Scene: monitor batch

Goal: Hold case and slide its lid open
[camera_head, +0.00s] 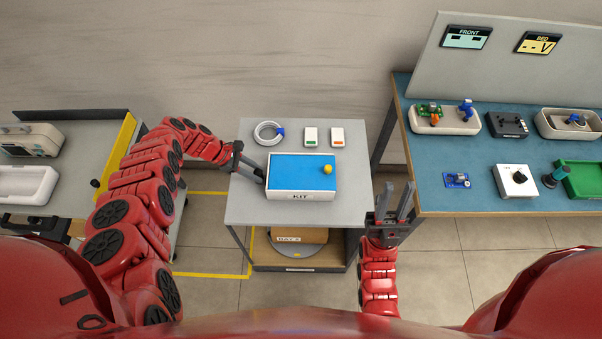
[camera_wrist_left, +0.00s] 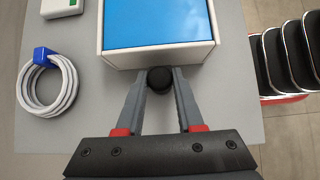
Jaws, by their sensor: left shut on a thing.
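The white case (camera_head: 300,195), labelled KIT, sits on the small grey table. Its blue lid (camera_head: 298,169) covers the top, with a yellow knob (camera_head: 328,169) near the right end. My left gripper (camera_head: 261,175) is at the case's left side. In the left wrist view its fingers (camera_wrist_left: 160,77) are shut on a black knob (camera_wrist_left: 159,79) at the case's side wall (camera_wrist_left: 160,55); the lid also shows there (camera_wrist_left: 155,20). My right gripper (camera_head: 394,203) is open and empty, right of the table's front edge, apart from the case.
A coiled white cable (camera_head: 266,134) and two small white boxes (camera_head: 310,137) (camera_head: 337,137) lie behind the case on the grey table (camera_head: 245,208). A blue workbench (camera_head: 440,205) with trays and parts stands at the right. A side table with a scanner-like device (camera_head: 33,143) is at the left.

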